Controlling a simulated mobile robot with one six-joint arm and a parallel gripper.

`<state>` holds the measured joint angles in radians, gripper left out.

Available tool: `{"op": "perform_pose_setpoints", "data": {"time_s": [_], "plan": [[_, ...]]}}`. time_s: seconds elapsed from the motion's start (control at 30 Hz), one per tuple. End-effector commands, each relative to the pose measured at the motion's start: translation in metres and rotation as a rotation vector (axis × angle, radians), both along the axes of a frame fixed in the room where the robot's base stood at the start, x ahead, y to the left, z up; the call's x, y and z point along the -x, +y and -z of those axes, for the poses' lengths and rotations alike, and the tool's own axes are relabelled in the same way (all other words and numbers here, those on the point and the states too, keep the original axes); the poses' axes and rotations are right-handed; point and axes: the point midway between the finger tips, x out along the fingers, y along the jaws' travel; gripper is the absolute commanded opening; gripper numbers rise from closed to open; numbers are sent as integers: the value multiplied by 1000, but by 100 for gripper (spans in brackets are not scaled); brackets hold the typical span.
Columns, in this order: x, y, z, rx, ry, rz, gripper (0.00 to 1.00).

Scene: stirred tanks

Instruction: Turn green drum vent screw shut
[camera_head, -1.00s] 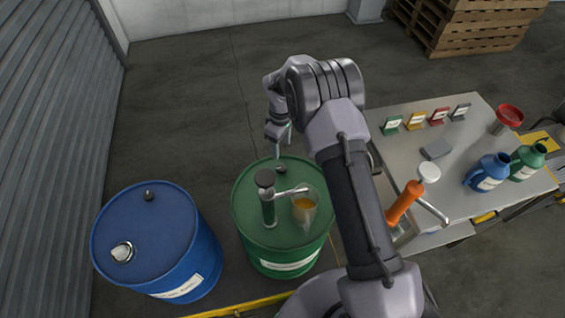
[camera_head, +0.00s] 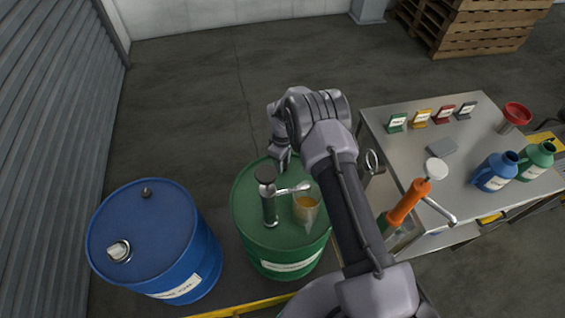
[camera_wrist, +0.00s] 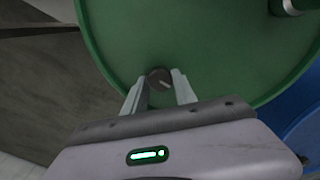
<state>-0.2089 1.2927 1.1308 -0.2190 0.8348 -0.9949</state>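The green drum (camera_head: 250,205) stands upright in the middle of the head view; its top also fills much of the wrist view (camera_wrist: 200,40). The vent screw (camera_wrist: 159,78), a small dark round cap with a light line across it, sits near the drum's rim in the wrist view. My gripper (camera_wrist: 158,82) has its two fingers on either side of the screw, with a gap between them; contact is not clear. In the head view my gripper (camera_head: 281,160) is over the drum's far edge and hides the screw.
A hand pump (camera_head: 268,205) and a clear jug with amber liquid (camera_head: 306,210) stand on the green drum. A blue drum (camera_head: 150,235) stands to the left. A metal table (camera_head: 400,150) with jugs, an orange-handled pump (camera_head: 408,203) and label cards is at right.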

Motion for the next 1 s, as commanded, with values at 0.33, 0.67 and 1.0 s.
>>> {"op": "perform_pose_setpoints", "data": {"time_s": [0.33, 0.67, 1.0], "plan": [[0, 0, 0, -1, 1, 8, 0], [0, 0, 2, -1, 1, 162, 0], [0, 1, 2, -1, -1, 476, 0]]}}
